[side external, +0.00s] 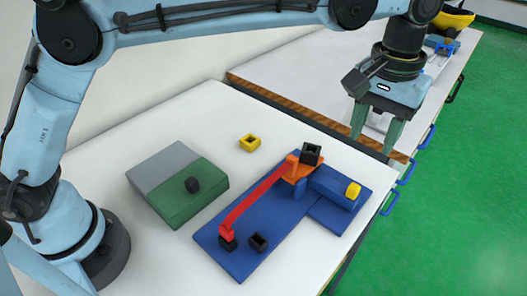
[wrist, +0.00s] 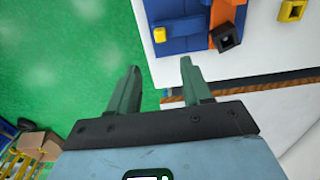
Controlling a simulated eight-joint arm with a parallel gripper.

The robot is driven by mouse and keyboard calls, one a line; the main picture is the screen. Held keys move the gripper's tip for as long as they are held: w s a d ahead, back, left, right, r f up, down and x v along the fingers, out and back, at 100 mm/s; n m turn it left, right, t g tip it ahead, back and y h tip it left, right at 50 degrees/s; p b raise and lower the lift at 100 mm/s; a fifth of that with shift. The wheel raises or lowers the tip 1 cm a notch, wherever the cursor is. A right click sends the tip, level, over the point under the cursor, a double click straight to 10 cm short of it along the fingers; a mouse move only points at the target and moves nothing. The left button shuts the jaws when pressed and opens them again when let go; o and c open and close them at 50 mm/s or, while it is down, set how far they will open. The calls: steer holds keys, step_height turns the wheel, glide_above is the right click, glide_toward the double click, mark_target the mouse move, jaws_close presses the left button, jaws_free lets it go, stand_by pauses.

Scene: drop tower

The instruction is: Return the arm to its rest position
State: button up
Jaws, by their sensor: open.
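My gripper (side external: 377,134) hangs with its fingers pointing down, past the right end of the white table, above the gap by the second bench. Its two green fingers are apart with nothing between them; they also show in the wrist view (wrist: 160,85). A blue base (side external: 258,231) lies on the table to the left of my gripper. It carries a sloping red beam (side external: 258,203), an orange piece (side external: 297,169) with a black hollow block (side external: 311,154) on top, and a yellow piece (side external: 353,190) at its right. My gripper touches none of these.
A grey and green block (side external: 190,207) with a small black cube (side external: 192,184) on it stands at the left. A yellow hollow block (side external: 250,142) lies behind the blue base. Another black hollow block (side external: 258,242) sits on the base. Green floor (side external: 470,200) is open at the right.

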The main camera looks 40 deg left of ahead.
steer(key=s+a+r+t+h, duration=0.1)
steer(key=a+r+t, duration=0.1)
steer(key=a, duration=0.6)
steer(key=s+a+r+t, duration=0.1)
steer(key=s+a, duration=0.1)
steer(key=a, duration=0.7)
steer(key=s+a+f+t, duration=0.2)
steer(key=s+a+f, duration=0.1)
steer(key=s+a, duration=0.2)
steer(key=s+a+f+t+y, duration=0.1)
steer(key=s+a+f, duration=0.3)
steer(key=a, duration=0.4)
steer(key=shift+s+t, duration=0.5)
steer(key=shift+s, duration=0.1)
